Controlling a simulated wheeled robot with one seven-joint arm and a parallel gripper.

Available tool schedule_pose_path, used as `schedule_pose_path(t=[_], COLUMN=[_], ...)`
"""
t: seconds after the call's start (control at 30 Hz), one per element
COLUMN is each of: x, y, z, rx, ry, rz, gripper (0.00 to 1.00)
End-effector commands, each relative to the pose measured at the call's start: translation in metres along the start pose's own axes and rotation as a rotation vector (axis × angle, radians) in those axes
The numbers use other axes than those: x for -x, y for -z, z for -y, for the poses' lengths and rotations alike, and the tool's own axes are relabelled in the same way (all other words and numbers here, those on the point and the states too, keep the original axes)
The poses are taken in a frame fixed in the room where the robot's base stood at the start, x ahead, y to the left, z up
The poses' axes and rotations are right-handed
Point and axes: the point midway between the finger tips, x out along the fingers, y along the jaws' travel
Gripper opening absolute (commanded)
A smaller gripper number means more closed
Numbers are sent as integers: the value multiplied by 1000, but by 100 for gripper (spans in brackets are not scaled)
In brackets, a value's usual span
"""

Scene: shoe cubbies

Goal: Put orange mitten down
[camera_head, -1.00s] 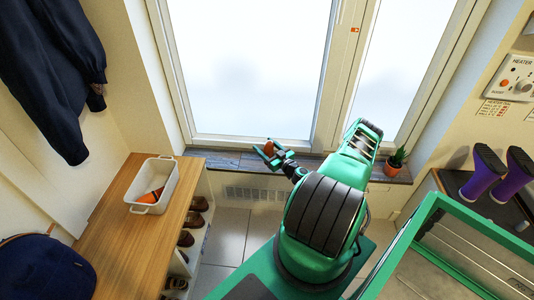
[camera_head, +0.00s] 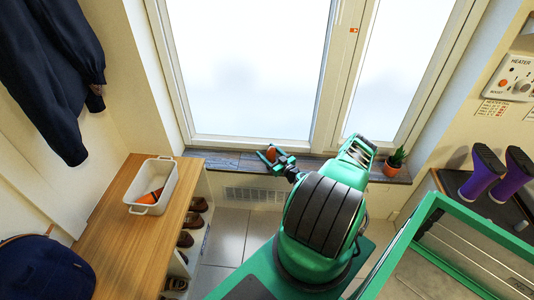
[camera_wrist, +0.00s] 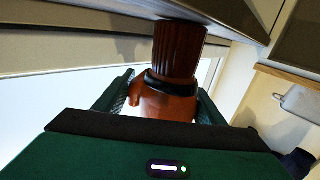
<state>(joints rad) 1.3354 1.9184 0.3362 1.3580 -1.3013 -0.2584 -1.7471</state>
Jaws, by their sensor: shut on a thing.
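The orange mitten (camera_wrist: 165,105), with a dark band and a brown-orange ribbed cuff, is between the two green fingers of my gripper (camera_wrist: 162,98) in the wrist view. My gripper is shut on it. In the head view my gripper (camera_head: 277,160) holds the mitten (camera_head: 271,154) at the window sill (camera_head: 228,158), left of the middle of the window. The cuff end is close to the sill's dark surface; I cannot tell whether it touches.
A white bin (camera_head: 167,178) holding an orange item (camera_head: 150,196) stands on the wooden bench (camera_head: 115,250), with shoes in cubbies below. A potted plant (camera_head: 394,162) stands on the sill's right end. Purple boots (camera_head: 484,172) stand at right. The sill left of my gripper is clear.

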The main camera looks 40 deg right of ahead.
Motion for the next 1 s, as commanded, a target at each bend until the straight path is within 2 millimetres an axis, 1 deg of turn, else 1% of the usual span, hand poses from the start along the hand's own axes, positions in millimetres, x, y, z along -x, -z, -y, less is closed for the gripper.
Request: schedule_pose_path(t=[0.03, 0.07, 0.1, 0.13, 0.4, 0.47, 0.57, 0.9, 1.0], x=[0, 0, 0, 0, 0, 3, 15, 81, 98], y=[-2, -1, -1, -1, 1, 1, 1, 1, 1], z=[0, 0, 0, 0, 0, 0, -1, 0, -1], rx=[0, 0, 0, 0, 0, -1, -1, -1, -1], ry=[0, 0, 0, 0, 0, 0, -1, -1, -2], rz=[0, 0, 0, 0, 0, 1, 1, 1, 1], gripper=[42, 70, 80, 84, 84, 84, 84, 84, 84])
